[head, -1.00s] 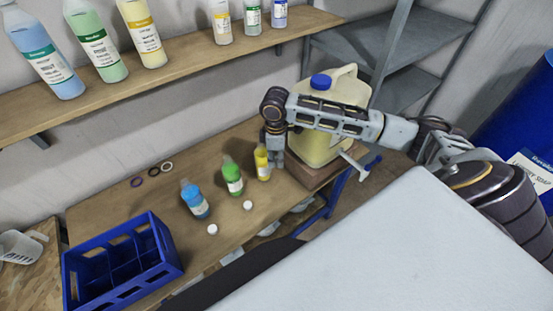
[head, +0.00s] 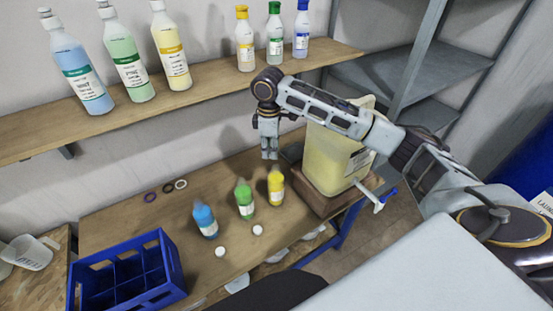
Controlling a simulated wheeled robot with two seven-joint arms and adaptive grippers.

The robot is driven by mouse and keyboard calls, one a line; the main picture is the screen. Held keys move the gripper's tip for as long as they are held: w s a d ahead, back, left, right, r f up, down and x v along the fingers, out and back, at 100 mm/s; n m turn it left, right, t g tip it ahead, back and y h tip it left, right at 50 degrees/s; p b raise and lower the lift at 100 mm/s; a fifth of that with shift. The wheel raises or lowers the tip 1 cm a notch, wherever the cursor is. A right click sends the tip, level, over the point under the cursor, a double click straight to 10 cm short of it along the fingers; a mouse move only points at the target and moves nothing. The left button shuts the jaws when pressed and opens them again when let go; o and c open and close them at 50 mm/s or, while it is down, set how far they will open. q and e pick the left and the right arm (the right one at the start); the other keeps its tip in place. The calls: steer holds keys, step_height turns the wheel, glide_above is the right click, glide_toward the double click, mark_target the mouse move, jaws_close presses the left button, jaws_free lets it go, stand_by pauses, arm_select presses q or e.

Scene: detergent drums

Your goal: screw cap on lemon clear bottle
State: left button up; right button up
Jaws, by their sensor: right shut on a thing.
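The lemon clear bottle, the small yellow one (head: 276,187), stands upright on the wooden table, rightmost in a row with a green and a blue bottle. My right gripper (head: 269,156) points down just above its top in the picture, its fingers close together. I cannot tell how far it is from the bottle top. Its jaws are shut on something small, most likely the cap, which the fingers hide. Two loose white caps, a left one (head: 220,251) and a right one (head: 257,230), lie in front of the bottles. My left gripper is not in view.
The green bottle (head: 244,200) and blue bottle (head: 205,220) stand close by. A yellow jug (head: 325,162) on a wooden block stands to the right. A shelf (head: 210,98) with bottles runs above.

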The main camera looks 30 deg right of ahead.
steer(key=shift+w+a+r, duration=0.2)
steer(key=shift+w+r, duration=0.55)
steer(key=shift+r, duration=0.1)
steer(key=n, duration=0.3)
steer(key=d+f+n, duration=0.1)
steer(key=n, duration=0.1)
steer(key=shift+f, duration=0.1)
steer(key=n, duration=0.3)
steer(key=shift+s+d+f, duration=0.2)
steer(key=shift+d+f, duration=0.15)
steer(key=shift+f, duration=0.05)
steer(key=shift+s+d+f+n, duration=0.1)
steer(key=shift+s+n, duration=0.05)
steer(key=shift+n, duration=1.3)
steer(key=shift+s+d+r+n, duration=0.1)
steer(key=shift+s+d+n, duration=0.1)
steer(key=shift+n, duration=1.2)
steer(key=shift+s+d+f+n, duration=0.1)
steer(key=shift+s+n, duration=0.05)
steer(key=shift+n, duration=1.3)
steer(key=shift+f, duration=0.25)
